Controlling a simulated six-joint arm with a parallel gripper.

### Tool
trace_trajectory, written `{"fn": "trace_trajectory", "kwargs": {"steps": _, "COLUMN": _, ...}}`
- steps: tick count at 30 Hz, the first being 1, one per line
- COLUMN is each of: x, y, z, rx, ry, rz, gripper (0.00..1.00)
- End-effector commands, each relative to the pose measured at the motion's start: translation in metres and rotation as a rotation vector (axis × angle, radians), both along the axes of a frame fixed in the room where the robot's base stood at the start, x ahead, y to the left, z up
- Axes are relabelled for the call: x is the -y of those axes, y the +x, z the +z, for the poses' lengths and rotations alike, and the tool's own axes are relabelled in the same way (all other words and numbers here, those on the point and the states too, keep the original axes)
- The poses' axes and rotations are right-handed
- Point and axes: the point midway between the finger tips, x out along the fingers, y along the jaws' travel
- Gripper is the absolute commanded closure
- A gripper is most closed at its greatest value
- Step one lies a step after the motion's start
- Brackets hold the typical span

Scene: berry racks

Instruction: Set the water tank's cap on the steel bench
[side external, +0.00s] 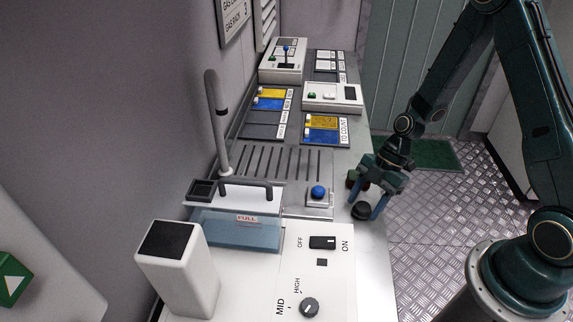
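The water tank (236,230) is a translucent blue box with a white top, a dark grey handle (245,188) and a "FULL" label. A dark square opening or recess (202,190) shows at its back left corner. A small round black piece, which looks like the cap (361,211), is at the right edge of the steel bench (375,247). My gripper (366,207) points down over that edge, its blue-grey fingers apart, one at each side of the black piece. I cannot tell whether they touch it, or whether it rests on the steel.
A blue button (318,192) stands close left of my gripper. A dark green and reddish item (356,180) is partly hidden behind it. A tap (216,125) rises behind the tank. A white panel with switch and knob (310,306) is in front; racks and devices fill the back.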

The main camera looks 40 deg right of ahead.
Motion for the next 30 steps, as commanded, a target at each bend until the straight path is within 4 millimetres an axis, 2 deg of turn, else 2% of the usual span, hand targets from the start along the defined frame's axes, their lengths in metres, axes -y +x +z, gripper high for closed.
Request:
{"fn": "trace_trajectory", "kwargs": {"steps": 17, "x": 0.002, "y": 0.000, "z": 0.007, "rx": 0.002, "ry": -0.001, "rz": -0.001, "gripper": 0.35}}
{"fn": "trace_trajectory", "kwargs": {"steps": 23, "x": 0.012, "y": 0.001, "z": 0.023, "rx": 0.003, "ry": -0.001, "rz": -0.002, "gripper": 0.35}}
{"fn": "trace_trajectory", "kwargs": {"steps": 30, "x": 0.029, "y": 0.001, "z": 0.053, "rx": 0.004, "ry": -0.001, "rz": -0.002, "gripper": 0.35}}
